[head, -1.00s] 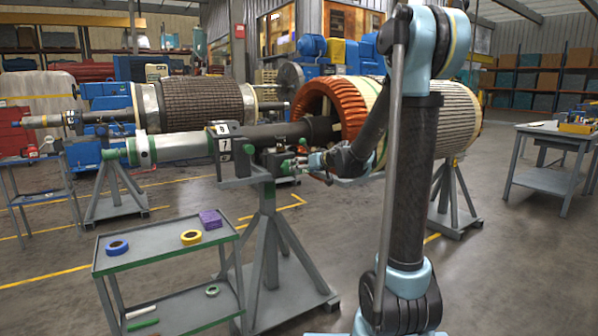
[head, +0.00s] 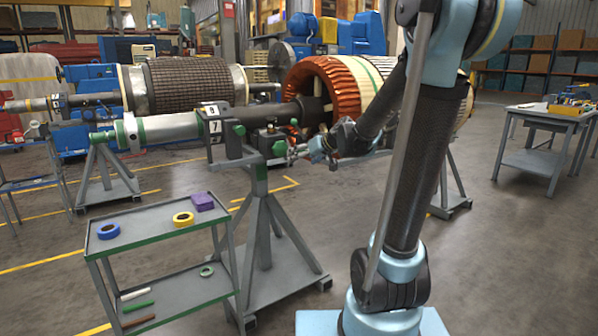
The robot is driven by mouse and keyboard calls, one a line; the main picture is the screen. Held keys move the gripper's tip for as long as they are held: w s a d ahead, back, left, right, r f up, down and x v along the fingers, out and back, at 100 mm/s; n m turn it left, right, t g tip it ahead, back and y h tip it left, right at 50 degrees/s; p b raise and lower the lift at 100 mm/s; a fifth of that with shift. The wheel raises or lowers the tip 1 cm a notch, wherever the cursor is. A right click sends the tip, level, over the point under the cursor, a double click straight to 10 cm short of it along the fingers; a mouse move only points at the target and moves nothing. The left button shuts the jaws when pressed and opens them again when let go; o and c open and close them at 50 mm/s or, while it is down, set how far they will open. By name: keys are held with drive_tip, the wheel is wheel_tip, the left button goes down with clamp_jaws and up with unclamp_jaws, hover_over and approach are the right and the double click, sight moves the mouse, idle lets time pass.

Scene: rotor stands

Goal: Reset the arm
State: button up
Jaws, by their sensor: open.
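My arm (head: 432,150) rises from my base at the lower right of the head view and bends down and left at its elbow. My gripper (head: 297,152) is small in the view, beside the stand's top and in front of the rotor shaft. Its fingers are open, and I see nothing held between them. The rotor (head: 310,85), with orange end windings, lies on the stands behind my arm. Its shaft (head: 180,125) reaches left across the near stand (head: 262,210). My arm hides part of the rotor.
A grey cart (head: 150,234) at the lower left holds blue tape (head: 108,231), yellow tape (head: 183,219) and a purple block (head: 203,201). A second rotor (head: 190,83) lies behind. A workbench (head: 545,117) stands at the right. The floor between is clear.

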drive_tip(key=s+d+f+m+g+h, duration=0.1)
drive_tip(key=s+d+f, duration=0.4)
drive_tip(key=s, duration=0.6)
drive_tip(key=s+d+f+m+g+h, duration=0.2)
drive_tip(key=s+d+f+g+h, duration=0.1)
drive_tip(key=s, duration=0.9)
drive_tip(key=s+d+f+m+g+h, duration=0.1)
drive_tip(key=s+d+f+g+h, duration=0.1)
drive_tip(key=s+d+f, duration=0.5)
drive_tip(key=s+d+h, duration=0.1)
drive_tip(key=s+d, duration=0.1)
drive_tip(key=s, duration=0.3)
drive_tip(key=shift+s+d+f+m+g, duration=0.2)
drive_tip(key=shift+m+g, duration=0.1)
drive_tip(key=shift+m, duration=0.1)
drive_tip(key=shift+w, duration=0.1)
drive_tip(key=shift+w+f, duration=0.15)
drive_tip(key=shift+w, duration=0.3)
drive_tip(key=shift+c, duration=0.6)
